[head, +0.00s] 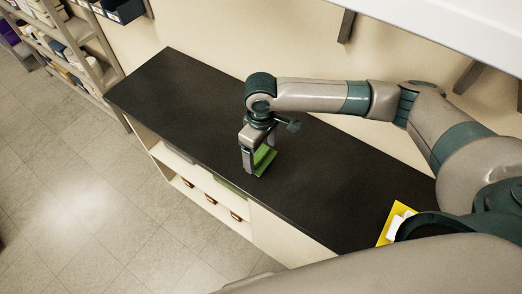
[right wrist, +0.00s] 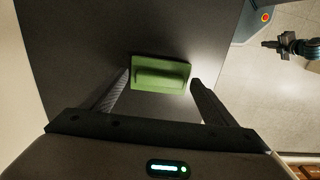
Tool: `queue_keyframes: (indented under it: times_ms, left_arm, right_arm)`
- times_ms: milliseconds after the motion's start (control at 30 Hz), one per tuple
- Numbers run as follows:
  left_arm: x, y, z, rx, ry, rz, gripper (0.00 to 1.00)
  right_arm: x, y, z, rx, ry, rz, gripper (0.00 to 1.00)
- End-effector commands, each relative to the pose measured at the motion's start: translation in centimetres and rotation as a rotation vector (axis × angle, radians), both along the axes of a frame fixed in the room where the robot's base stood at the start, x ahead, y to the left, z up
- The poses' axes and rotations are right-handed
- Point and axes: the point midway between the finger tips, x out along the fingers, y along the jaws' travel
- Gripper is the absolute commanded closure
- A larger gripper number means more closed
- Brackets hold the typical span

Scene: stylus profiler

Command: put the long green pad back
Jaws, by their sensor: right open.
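A green pad (head: 264,158) lies on the black counter, partly hidden by my right gripper in the head view. In the right wrist view the pad (right wrist: 160,84) shows as a green plate with a raised bar along it. My right gripper (head: 257,160) points down over the pad. Its fingers are open, one at each end of the pad in the wrist view, and I cannot tell whether they touch it. Another green piece (head: 229,187) shows just below the counter's front edge. What looks like my left gripper (right wrist: 272,44) is small at the wrist view's right edge.
The black counter (head: 190,95) is clear to the left of the pad. A yellow sheet (head: 393,222) with white items lies at its right end, partly behind my arm. Open shelves with dark-red handles (head: 211,199) are below. A stocked rack (head: 75,50) stands at the upper left.

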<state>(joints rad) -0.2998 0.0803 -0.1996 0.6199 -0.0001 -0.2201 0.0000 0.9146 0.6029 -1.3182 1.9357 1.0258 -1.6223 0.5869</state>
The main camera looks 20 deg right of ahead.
Motion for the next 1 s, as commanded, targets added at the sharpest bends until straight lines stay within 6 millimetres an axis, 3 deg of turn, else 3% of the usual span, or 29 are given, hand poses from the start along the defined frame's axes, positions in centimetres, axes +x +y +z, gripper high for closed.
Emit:
queue_keyframes:
  times_ms: [500, 800, 1000]
  left_arm:
    - [0.0, 0.0, 5.7, 0.0, 0.0, 0.0, 1.0]
    - [0.0, 0.0, 5.0, 0.0, 0.0, 0.0, 1.0]
    - [0.0, 0.0, 5.0, 0.0, 0.0, -0.001, 1.0]
  right_arm:
    - [0.0, 0.0, 5.2, 0.0, 0.0, -0.001, 0.2]
    - [0.1, 0.1, 9.9, 0.002, -0.002, 0.001, 0.2]
    - [0.0, 0.0, 11.5, 0.0, 0.0, 0.0, 0.2]
